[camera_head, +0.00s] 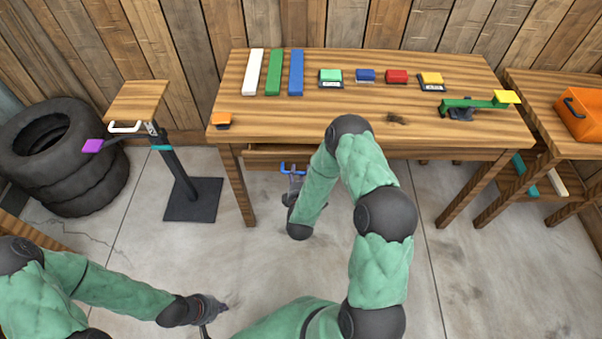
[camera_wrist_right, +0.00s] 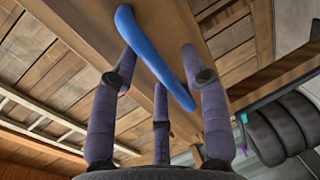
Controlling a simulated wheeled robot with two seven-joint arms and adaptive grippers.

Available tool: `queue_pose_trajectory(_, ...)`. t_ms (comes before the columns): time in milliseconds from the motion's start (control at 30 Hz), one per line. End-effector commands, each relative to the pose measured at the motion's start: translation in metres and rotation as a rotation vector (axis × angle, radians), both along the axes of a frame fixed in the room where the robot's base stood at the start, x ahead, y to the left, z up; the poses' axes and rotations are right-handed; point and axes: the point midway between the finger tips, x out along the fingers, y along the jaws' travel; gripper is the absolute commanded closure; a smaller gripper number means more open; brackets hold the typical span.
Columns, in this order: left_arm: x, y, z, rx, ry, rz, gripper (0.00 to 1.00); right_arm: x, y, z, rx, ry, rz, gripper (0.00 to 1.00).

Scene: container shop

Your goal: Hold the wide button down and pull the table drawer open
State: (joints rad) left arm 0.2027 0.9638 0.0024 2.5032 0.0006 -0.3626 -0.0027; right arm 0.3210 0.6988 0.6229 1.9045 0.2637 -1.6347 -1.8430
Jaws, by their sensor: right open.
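The table (camera_head: 300,110) has a drawer (camera_head: 262,153) under its front left edge, with a blue handle (camera_head: 293,168). The drawer looks shut or nearly so. My right gripper (camera_head: 294,183) is at the handle, partly hidden by my arm. In the right wrist view its open fingers (camera_wrist_right: 160,110) stand around the blue handle (camera_wrist_right: 155,57); contact is unclear. Button-like blocks on the table are orange (camera_head: 222,119), green (camera_head: 330,76), blue (camera_head: 366,75), red (camera_head: 396,76) and yellow (camera_head: 431,79); I cannot tell which is the wide button. My left gripper (camera_head: 213,314) is low over the floor, apparently open and empty.
White (camera_head: 253,72), green (camera_head: 274,72) and blue (camera_head: 296,72) bars lie at the table's back left. A green lever (camera_head: 470,103) with a yellow end is at the right. A small stand (camera_head: 139,98) and stacked tires (camera_head: 62,150) are left. An orange case (camera_head: 585,112) sits right.

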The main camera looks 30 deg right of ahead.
Motion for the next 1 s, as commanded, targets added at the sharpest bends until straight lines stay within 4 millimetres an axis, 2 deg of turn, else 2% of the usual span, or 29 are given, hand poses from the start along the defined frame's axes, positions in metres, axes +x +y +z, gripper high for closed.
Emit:
queue_pose_trajectory(167,-0.0001,-0.0001,-0.0031,0.0,0.0,0.0,1.0,0.0087,-0.0051,-0.0018,0.0,-0.001,0.001,0.54)
queue_pose_trajectory(433,-0.0001,0.0,-0.0029,0.0,0.0,0.0,1.0,0.0094,-0.0054,-0.0017,0.0,0.0,0.001,0.54)
queue_pose_trajectory(467,-0.0001,0.0,-0.0029,0.0,0.0,0.0,1.0,0.0094,-0.0054,-0.0017,0.0,0.0,0.001,0.6)
queue_pose_trajectory(600,-0.0001,-0.0001,-0.0028,0.0,0.0,0.0,1.0,0.0093,-0.0054,-0.0019,0.0,0.0,0.001,0.99)
queue_pose_trajectory(1000,0.0001,0.0,-0.0031,0.0,0.0,0.0,1.0,0.0127,-0.0003,-0.0025,0.002,0.001,0.003,1.0)
